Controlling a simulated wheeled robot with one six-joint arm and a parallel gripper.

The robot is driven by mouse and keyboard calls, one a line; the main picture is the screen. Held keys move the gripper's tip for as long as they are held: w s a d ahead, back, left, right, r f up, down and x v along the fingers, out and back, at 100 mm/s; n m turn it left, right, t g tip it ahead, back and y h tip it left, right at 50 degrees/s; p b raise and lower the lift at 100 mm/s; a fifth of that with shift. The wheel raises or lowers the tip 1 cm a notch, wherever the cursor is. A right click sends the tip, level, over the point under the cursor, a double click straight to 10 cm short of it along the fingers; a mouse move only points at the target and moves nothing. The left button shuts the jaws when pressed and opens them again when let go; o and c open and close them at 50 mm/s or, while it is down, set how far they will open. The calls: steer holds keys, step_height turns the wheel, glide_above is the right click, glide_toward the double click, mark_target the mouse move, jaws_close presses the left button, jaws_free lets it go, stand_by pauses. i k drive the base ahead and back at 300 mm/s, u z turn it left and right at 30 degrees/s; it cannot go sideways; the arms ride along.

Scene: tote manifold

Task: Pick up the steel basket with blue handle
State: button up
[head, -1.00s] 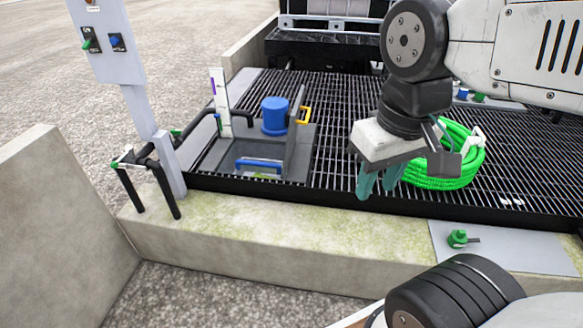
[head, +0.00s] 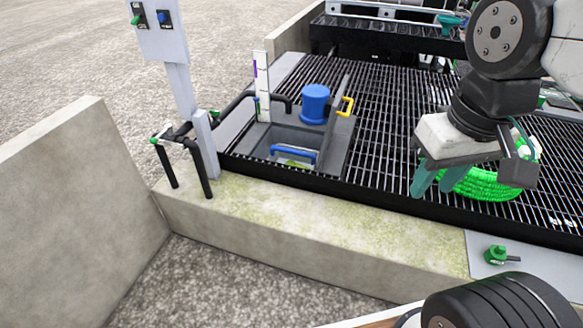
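The blue handle of the steel basket (head: 293,154) shows in the head view, inside the rectangular sump opening at the left end of the grating. The basket's steel body is mostly hidden by the opening and cannot be made out clearly. My gripper (head: 434,186) hangs well to the right of it, in front of the green hose. Its two teal fingers point down with a gap between them, and it looks open and empty.
A blue cylinder (head: 315,103) and a yellow handle (head: 346,106) stand beside the opening. A white gauge board (head: 261,85), black pipes and a grey post (head: 178,92) stand left. A coiled green hose (head: 490,186) lies right. A concrete curb (head: 320,232) runs in front.

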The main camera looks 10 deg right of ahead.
mark_target(279, 153)
steer(key=z, duration=0.05)
steer(key=k, duration=1.1)
steer(key=u, duration=1.1)
steer(key=i, duration=0.95)
steer(key=u, duration=0.5)
steer(key=i, duration=0.9)
steer(key=z, duration=0.65)
steer(key=i, duration=0.7)
steer(key=z, duration=1.35)
steer(key=i, duration=0.8)
steer(key=z, duration=0.2)
